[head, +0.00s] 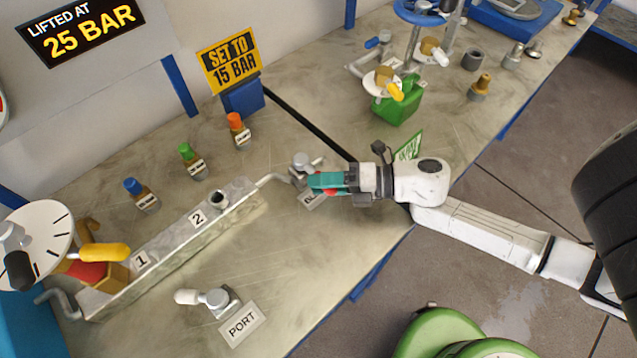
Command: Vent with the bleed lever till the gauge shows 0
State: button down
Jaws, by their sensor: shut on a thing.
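My gripper (322,182) is at the middle of the bench, with its teal fingers shut on a red piece that looks like the bleed lever (334,191). The fingers hide most of it. The lever sits at a metal valve (301,162) on the pipe from the long metal manifold, beside a partly covered label (310,199). A large white dial gauge (50,232) stands at the far left. A dark round part covers some of its face, and I cannot read its needle.
A yellow handle (105,252) stands by the dial. A port valve (216,298) with a white handle is in front of the manifold (175,240). Small blue-, green- and orange-capped fittings (190,160) stand behind it. A green bin (398,105) stands beyond my gripper.

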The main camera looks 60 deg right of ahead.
jog(key=shift+d+n, duration=0.1)
jog(key=shift+n, duration=0.2)
jog(key=c, duration=0.9)
grip_release()
jog(key=shift+s, duration=0.1)
jog(key=b+v, duration=0.2)
jog(key=v, duration=0.8)
jog(key=shift+s+d+b, duration=0.2)
jog(key=shift+d+b, duration=0.15)
